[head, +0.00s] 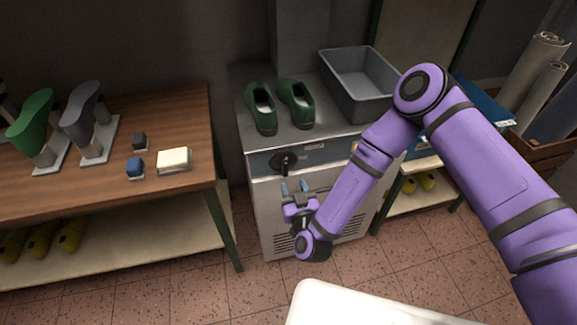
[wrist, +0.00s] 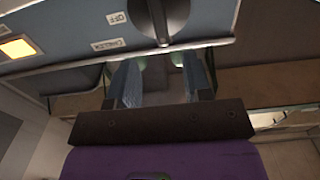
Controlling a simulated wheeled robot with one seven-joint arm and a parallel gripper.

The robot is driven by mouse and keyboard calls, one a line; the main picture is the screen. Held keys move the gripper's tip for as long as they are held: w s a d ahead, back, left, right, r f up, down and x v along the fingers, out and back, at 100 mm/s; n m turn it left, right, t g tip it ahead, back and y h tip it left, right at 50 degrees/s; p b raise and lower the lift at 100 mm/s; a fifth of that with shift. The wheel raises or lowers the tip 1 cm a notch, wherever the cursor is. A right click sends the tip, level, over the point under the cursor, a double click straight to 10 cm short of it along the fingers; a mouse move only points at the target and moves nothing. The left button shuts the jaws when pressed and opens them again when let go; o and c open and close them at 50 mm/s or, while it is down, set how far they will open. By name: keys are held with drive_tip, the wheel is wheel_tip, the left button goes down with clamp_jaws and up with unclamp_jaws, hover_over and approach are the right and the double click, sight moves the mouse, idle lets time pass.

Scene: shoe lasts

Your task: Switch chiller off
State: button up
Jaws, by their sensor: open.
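The chiller (head: 270,209) is a pale metal cabinet with a blue-grey control panel along its upper front. A black rotary knob (head: 283,161) sits on that panel. In the wrist view the knob (wrist: 168,18) is cut off by the top edge, with an "OFF" label (wrist: 117,18) and a second, hard-to-read label beside it. An amber lamp (wrist: 18,47) on the panel is lit. I cannot tell which setting the knob marks. My gripper (head: 294,188) is open and empty, just below the knob in the head view. Its two blue fingers also show in the wrist view (wrist: 163,78), apart from the knob.
Green shoes (head: 295,102) and a grey bin (head: 360,83) stand on the chiller top. A wooden table (head: 190,115) with shoe lasts and small blocks stands at left. A shelf with yellow lasts (head: 427,181) is at right.

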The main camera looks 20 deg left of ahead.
sight(286, 166)
drive_tip(key=x, duration=0.8)
drive_tip(key=shift+w+a, duration=0.25)
drive_tip(key=shift+a, duration=0.05)
clamp_jaws()
